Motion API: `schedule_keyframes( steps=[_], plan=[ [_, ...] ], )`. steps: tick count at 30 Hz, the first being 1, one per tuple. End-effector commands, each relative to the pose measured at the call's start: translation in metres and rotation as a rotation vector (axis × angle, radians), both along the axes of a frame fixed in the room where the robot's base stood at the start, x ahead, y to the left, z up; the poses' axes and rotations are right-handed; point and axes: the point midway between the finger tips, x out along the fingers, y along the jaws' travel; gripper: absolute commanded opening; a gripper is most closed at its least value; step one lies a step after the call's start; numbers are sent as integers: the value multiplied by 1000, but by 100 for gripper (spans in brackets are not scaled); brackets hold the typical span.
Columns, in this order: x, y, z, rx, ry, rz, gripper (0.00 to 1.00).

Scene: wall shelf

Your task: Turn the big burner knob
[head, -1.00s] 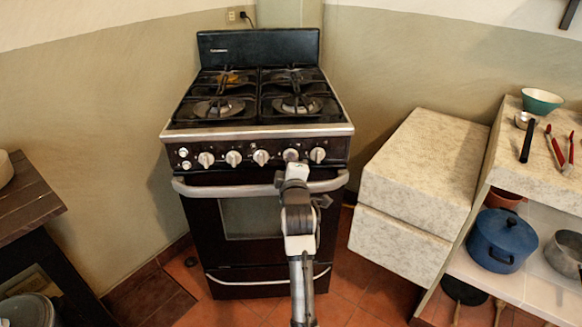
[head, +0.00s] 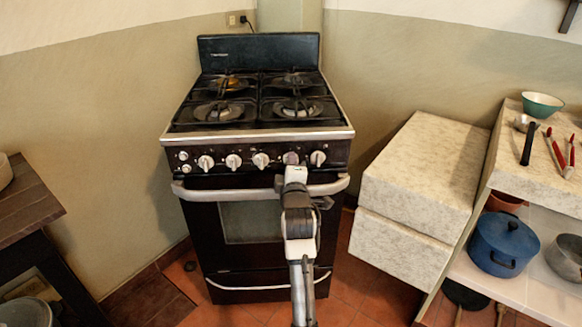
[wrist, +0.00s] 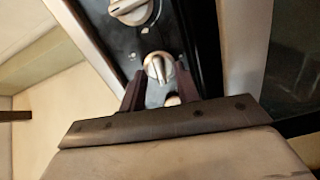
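The black stove (head: 268,183) has a row of several white knobs on its front panel. The knob fourth from the left (head: 291,158) is partly covered by my arm; which knob is the big burner's is not marked legibly. My gripper (wrist: 160,82) is at the panel, its dark fingers spread apart. In the wrist view a white knob (wrist: 158,68) lies between and just beyond the fingertips, with a visible gap on each side. A second knob (wrist: 132,9) is farther up in that view. In the head view my wrist hides the fingers.
The oven door handle (head: 225,192) runs across just below the knobs, close to my wrist. A stone-topped block (head: 425,160) stands to the right, beside a shelf with a blue pot (head: 503,243). A dark wooden table (head: 22,205) is at the left.

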Motion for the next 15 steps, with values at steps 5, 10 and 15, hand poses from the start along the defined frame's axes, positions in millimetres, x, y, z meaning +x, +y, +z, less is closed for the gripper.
schedule_keyframes(
  steps=[5,10,15],
  plan=[
    [0,0,0,0,0,0,32],
    [-13,-2,-1,2,-1,-1,32],
    [-47,-4,-2,2,0,0,32]
  ],
)
